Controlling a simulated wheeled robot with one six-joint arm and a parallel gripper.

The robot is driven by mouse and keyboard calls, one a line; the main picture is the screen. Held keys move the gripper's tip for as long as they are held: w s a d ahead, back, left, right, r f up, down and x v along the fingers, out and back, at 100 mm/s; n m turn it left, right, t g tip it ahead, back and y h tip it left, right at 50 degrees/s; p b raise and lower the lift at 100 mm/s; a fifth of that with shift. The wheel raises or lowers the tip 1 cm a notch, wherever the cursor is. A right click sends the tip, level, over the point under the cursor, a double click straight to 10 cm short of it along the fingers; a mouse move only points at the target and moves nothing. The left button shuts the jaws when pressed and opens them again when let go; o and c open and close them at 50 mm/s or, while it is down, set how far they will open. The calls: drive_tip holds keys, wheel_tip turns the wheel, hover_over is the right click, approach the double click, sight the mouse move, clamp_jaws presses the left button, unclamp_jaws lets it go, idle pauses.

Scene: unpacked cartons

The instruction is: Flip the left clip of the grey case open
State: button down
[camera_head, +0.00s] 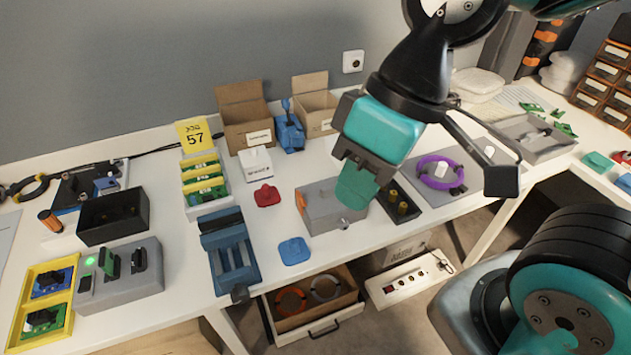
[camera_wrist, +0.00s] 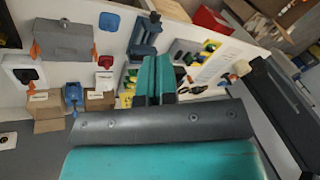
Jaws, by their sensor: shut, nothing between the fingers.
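The grey case (camera_head: 322,212) lies on the white table, and my gripper covers part of its right side in the head view. An orange clip (camera_head: 300,201) shows at its left end; I cannot tell whether it is latched. In the wrist view, turned about, the grey case (camera_wrist: 63,42) is at upper left with orange clips at both ends; the left clip (camera_wrist: 95,51) is on the picture's right. My gripper (camera_head: 355,190) has teal fingers, shut and empty. In the wrist view the fingers (camera_wrist: 155,75) point well to the side of the case, apart from it.
A blue square piece (camera_head: 294,251) and a red piece (camera_head: 266,195) lie left of the case. A blue vise (camera_head: 228,250) stands farther left. A black holder (camera_head: 402,205) and a purple ring (camera_head: 440,172) are to the right. Cardboard boxes (camera_head: 245,117) stand behind.

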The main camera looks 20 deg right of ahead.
drive_tip(key=m+p, duration=0.2)
drive_tip(key=m, duration=0.5)
hover_over(305, 200)
drive_tip(key=d, duration=0.5)
wheel_tip(305, 200, down, 17)
drive_tip(key=shift+r, duration=0.1)
drive_tip(key=p+x, duration=0.1)
drive_tip(key=x, duration=0.9)
drive_tip(key=shift+a, duration=0.1)
